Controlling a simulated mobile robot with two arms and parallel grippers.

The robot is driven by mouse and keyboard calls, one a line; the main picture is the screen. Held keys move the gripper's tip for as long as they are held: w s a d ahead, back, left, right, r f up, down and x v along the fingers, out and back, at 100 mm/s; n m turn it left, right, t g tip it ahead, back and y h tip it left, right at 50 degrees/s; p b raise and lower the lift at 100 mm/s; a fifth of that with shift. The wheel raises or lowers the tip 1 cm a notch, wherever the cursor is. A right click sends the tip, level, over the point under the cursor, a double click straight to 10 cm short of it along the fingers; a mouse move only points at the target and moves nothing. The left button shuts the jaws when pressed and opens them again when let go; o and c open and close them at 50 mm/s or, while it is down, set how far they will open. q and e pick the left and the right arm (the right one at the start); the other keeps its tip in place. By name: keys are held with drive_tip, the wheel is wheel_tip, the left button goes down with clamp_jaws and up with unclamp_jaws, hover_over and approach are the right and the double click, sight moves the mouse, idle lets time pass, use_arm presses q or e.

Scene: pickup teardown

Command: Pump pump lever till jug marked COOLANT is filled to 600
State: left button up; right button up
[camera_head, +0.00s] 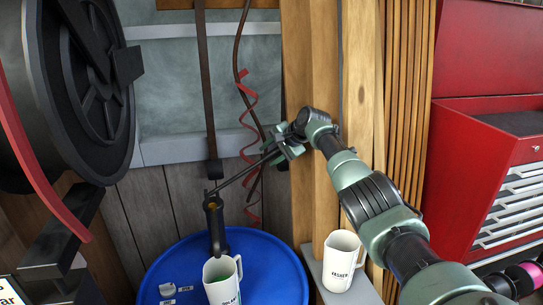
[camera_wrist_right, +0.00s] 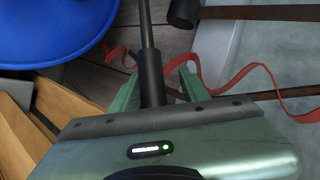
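A pump (camera_head: 214,222) stands on a blue drum (camera_head: 279,262). Its thin lever (camera_head: 238,178) slopes up to the right. A white jug (camera_head: 223,285) with partly legible dark lettering stands below the pump; green shows inside its mouth, but the fill mark cannot be read. My right gripper (camera_head: 282,150) is at the lever's far end. In the right wrist view, the black lever grip (camera_wrist_right: 152,78) lies between the green fingers of my right gripper (camera_wrist_right: 160,80), close to the left finger, with a gap at the right one. My left gripper is out of view.
A second white jug (camera_head: 341,262), its lettering unclear, stands on a grey ledge right of the drum. A red coiled hose (camera_head: 247,125) hangs behind the lever. A large black reel (camera_head: 85,85) is at the left, and a red tool cabinet (camera_head: 490,165) at the right.

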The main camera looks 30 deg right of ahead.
sight(278, 149)
drive_tip(key=shift+f, duration=0.1)
drive_tip(key=b+v, duration=0.4)
drive_tip(key=v, duration=0.3)
drive_tip(key=shift+s, duration=0.15)
drive_tip(key=shift+s+r, duration=0.15)
drive_tip(key=shift+r, duration=0.2)
drive_tip(key=shift+f, duration=0.15)
